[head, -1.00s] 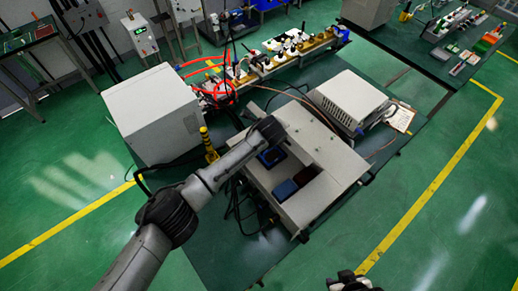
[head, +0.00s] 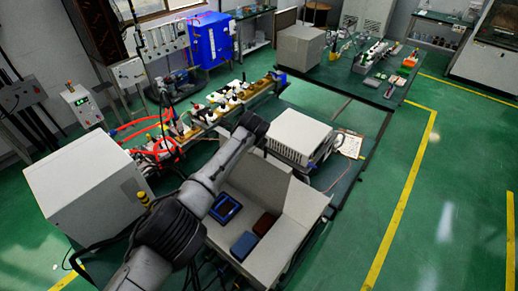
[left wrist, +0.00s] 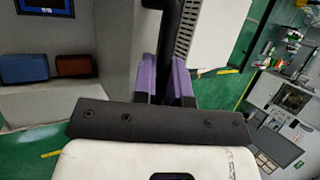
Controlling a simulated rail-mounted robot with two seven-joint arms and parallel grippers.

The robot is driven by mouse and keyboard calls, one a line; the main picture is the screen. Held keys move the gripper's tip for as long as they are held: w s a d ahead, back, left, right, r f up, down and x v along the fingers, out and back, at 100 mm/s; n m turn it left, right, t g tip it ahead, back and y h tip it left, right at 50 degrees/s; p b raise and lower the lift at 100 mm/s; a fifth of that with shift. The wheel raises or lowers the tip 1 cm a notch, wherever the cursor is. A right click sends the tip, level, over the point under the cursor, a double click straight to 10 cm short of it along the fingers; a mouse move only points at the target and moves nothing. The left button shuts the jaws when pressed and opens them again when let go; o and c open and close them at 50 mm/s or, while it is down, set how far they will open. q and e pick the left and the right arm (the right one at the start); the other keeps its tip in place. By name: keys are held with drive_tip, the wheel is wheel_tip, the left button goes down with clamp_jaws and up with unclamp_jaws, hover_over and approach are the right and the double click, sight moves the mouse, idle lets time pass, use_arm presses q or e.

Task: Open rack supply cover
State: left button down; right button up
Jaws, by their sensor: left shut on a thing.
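The rack supply is a light grey box (head: 290,232) on the green table. Its grey cover (head: 262,178) stands raised at the back of the box. The inside shows a blue-screened unit (head: 225,208), a blue block (head: 243,246) and a brown block (head: 265,223). My left gripper (head: 251,123) is at the cover's upper edge, its fingers hidden in the head view. In the left wrist view, its purple fingers (left wrist: 166,80) are shut on a dark bar (left wrist: 173,28) beside the grey panel (left wrist: 112,45). My right gripper is not in view.
A white instrument (head: 297,137) stands close behind and right of the cover. A large grey cabinet (head: 85,185) is at left, beside red tubing (head: 160,145). Several bottles (head: 225,98) line the table's back. Green floor at right is clear.

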use_arm(q)
drive_tip(key=shift+w+d, duration=0.1)
drive_tip(key=shift+w, duration=0.05)
idle(0.3)
drive_tip(key=c, duration=1.2)
unclamp_jaws()
drive_tip(key=shift+o, duration=0.2)
drive_tip(key=shift+f, duration=0.1)
drive_tip(key=shift+v, duration=0.85)
drive_tip(key=v, duration=1.2)
drive_tip(key=shift+r, duration=0.25)
